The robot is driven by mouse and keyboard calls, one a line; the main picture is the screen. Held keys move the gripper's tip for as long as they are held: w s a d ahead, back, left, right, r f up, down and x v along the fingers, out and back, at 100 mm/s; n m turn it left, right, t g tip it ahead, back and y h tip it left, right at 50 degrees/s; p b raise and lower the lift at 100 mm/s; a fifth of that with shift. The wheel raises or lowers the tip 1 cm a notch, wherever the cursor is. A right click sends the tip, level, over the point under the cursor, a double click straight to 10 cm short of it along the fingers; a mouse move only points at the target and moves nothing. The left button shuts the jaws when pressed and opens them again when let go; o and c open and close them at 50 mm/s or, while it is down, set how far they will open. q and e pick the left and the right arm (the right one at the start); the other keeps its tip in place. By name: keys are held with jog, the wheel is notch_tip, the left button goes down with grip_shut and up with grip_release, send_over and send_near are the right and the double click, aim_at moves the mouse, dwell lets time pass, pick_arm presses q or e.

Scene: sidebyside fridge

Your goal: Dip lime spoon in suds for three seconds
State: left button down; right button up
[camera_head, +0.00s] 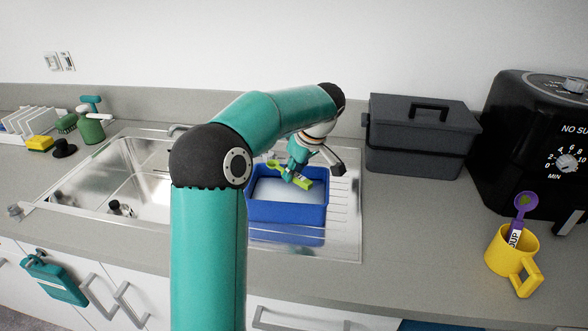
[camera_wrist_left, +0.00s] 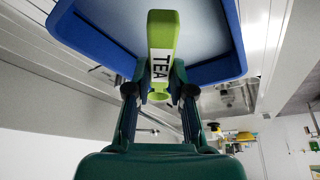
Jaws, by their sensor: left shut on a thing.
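The lime spoon (camera_head: 303,182) with a white label is held over the blue tub (camera_head: 270,212), its round end toward the left in the head view. In the left wrist view the lime spoon (camera_wrist_left: 161,32) shows its "TEA" label in front of the blue tub (camera_wrist_left: 232,62). My left gripper (camera_head: 291,171) is shut on the spoon; its fingers also show in the wrist view (camera_wrist_left: 160,93). Pale suds (camera_head: 275,191) fill the tub's inside. I cannot tell whether the spoon touches them. My right gripper is not in view.
The tub sits in the steel sink area (camera_head: 345,220). A dark grey box (camera_head: 420,150) and black air fryer (camera_head: 530,125) stand at right. A yellow mug (camera_head: 500,257) holds a purple spoon (camera_head: 524,203). A yellow sponge (camera_head: 40,143) and a green bottle (camera_head: 91,130) are at left.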

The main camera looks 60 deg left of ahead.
pick_arm(q)
jog(key=shift+f+b, duration=3.35)
jog(key=shift+f, duration=0.65)
jog(key=shift+f, duration=0.1)
dwell(1.0)
notch_tip(320, 180, up, 11)
jog(key=p, duration=0.8)
dwell(1.4)
